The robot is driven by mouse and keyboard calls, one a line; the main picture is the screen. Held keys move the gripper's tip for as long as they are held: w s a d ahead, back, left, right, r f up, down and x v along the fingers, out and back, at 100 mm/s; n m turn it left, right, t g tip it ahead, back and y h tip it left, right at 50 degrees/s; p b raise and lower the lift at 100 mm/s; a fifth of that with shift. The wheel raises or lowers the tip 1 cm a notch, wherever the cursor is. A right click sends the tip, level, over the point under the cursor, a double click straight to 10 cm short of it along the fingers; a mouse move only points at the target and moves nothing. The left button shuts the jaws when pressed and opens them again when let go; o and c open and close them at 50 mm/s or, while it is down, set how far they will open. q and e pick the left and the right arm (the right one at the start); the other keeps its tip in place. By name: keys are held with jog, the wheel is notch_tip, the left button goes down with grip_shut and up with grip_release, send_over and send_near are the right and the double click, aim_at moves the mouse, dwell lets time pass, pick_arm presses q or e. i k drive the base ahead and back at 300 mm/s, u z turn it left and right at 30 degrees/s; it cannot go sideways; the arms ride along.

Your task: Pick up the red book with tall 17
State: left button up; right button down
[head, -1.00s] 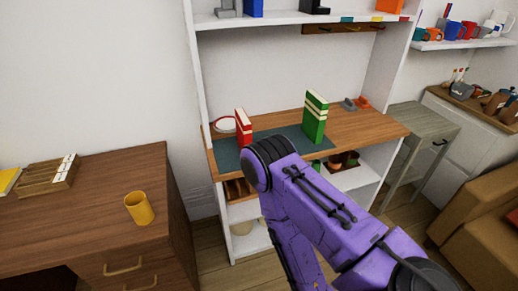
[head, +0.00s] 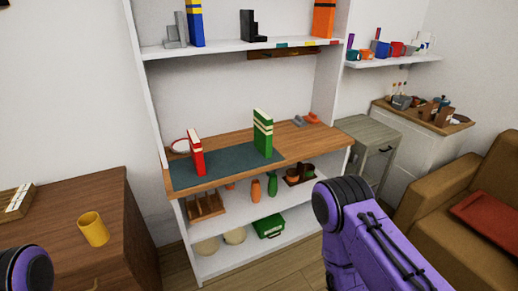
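A red book (head: 196,157) with white bands stands upright on the dark mat (head: 228,166) on the shelf unit's wooden desk level, toward its left end. A taller green book (head: 263,133) with white bands stands to its right on the same mat. Purple parts of my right arm show at the lower right, apart from the books. A dark and purple part of my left arm shows at the lower left corner. The fingers of both grippers are out of the picture.
A dark wooden desk with a yellow cup (head: 93,229) stands at the left. The shelf above holds a blue book (head: 195,24) and an orange book (head: 324,18). Lower shelves hold a green box (head: 269,226) and bowls. A brown sofa (head: 452,194) is at the right.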

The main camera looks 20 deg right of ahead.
aim_at(195, 145)
jog(key=z, duration=0.8)
jog(key=i, duration=0.45)
